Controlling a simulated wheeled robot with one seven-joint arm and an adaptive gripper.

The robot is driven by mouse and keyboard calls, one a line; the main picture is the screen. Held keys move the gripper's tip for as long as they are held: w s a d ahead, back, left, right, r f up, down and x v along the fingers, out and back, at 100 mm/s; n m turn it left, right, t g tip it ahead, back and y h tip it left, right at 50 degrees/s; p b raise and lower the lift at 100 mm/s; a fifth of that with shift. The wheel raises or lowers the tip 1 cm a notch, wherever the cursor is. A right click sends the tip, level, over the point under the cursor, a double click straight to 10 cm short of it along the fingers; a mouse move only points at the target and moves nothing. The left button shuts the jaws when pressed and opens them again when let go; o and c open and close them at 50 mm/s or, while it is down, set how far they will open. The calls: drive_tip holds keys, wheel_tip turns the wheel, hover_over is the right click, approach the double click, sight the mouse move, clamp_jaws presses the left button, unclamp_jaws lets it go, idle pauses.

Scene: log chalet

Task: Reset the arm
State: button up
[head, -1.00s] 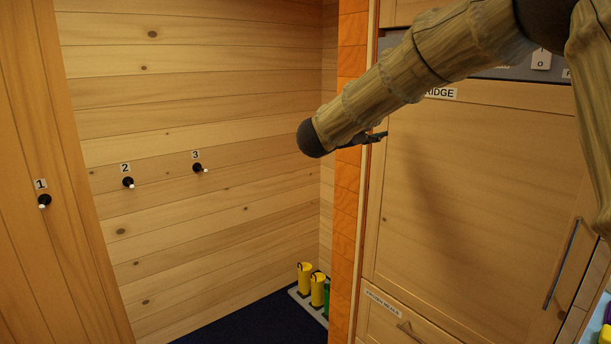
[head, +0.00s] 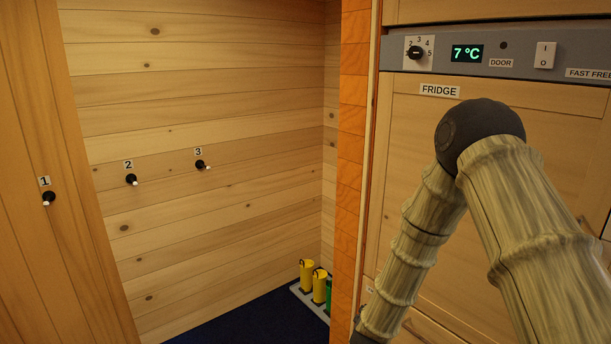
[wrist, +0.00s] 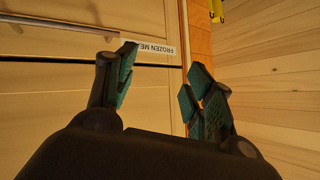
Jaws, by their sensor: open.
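My gripper (wrist: 160,80) shows in the wrist view with its two dark fingers and teal pads spread apart, open and empty. Behind the fingers are a wooden drawer front with a "FROZEN ME..." label (wrist: 153,49) and the seam beside the orange strip. In the head view my arm is folded, with its black elbow in front of the fridge door. The forearm runs down to the bottom edge, and the gripper fingers are out of sight there.
The fridge (head: 540,130) fills the right side, with a control panel (head: 490,52) reading 7 °C. Numbered black pegs (head: 131,179) stick out of the left plank wall. Yellow cylinders (head: 307,275) stand in a floor rack (head: 309,300) beside the orange brick strip (head: 352,150). Dark floor (head: 250,325) lies open.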

drive_tip(key=s+f+n+g+y, duration=0.1)
drive_tip(key=s+f+n+g, duration=0.2)
drive_tip(key=s+f, duration=0.85)
drive_tip(key=s+d+f+n+g, duration=0.1)
drive_tip(key=s+f+g, duration=0.1)
drive_tip(key=s, duration=1)
drive_tip(key=s+d+f+n+g+y, duration=0.1)
drive_tip(key=s+f+g, duration=0.2)
drive_tip(key=s, duration=0.9)
drive_tip(key=s+d+f+n+g+y, duration=0.1)
drive_tip(key=s+f+n+g, duration=0.1)
drive_tip(key=s, duration=0.9)
wheel_tip(320, 180, down, 2)
drive_tip(key=shift+s+d+f+g, duration=0.15)
drive_tip(key=shift+s+f+g, duration=0.05)
drive_tip(key=shift+s+g, duration=0.25)
